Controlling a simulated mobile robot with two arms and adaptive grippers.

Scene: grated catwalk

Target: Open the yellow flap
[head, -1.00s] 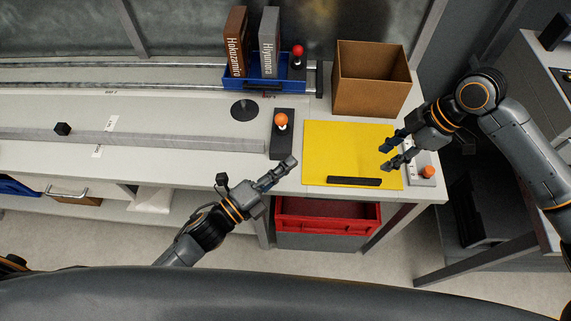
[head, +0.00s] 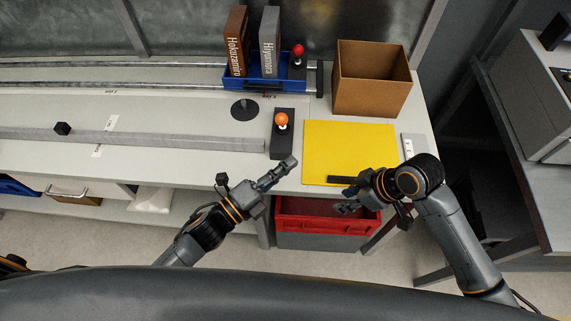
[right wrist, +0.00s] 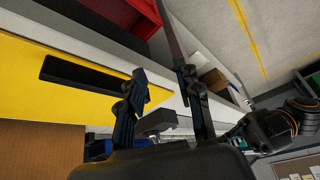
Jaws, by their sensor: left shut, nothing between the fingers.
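The yellow flap (head: 345,145) lies flat and closed on the right part of the worktop. Its black handle strip (head: 345,180) runs along the front edge, and my right gripper partly covers its right end. In the right wrist view the handle (right wrist: 85,77) shows on the yellow surface, left of the fingers. My right gripper (head: 340,199) is at the flap's front edge, near the handle; its fingers (right wrist: 160,85) are apart with nothing seen between them. My left gripper (head: 292,163) is shut and empty, just left of the flap's front left corner.
An orange-knobbed black box (head: 282,142) stands left of the flap. A brown open box (head: 371,80) stands behind it. A blue tray (head: 250,83) holds two books. A red drawer bin (head: 325,222) sits below the worktop. A white switch panel (head: 408,146) lies right of the flap.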

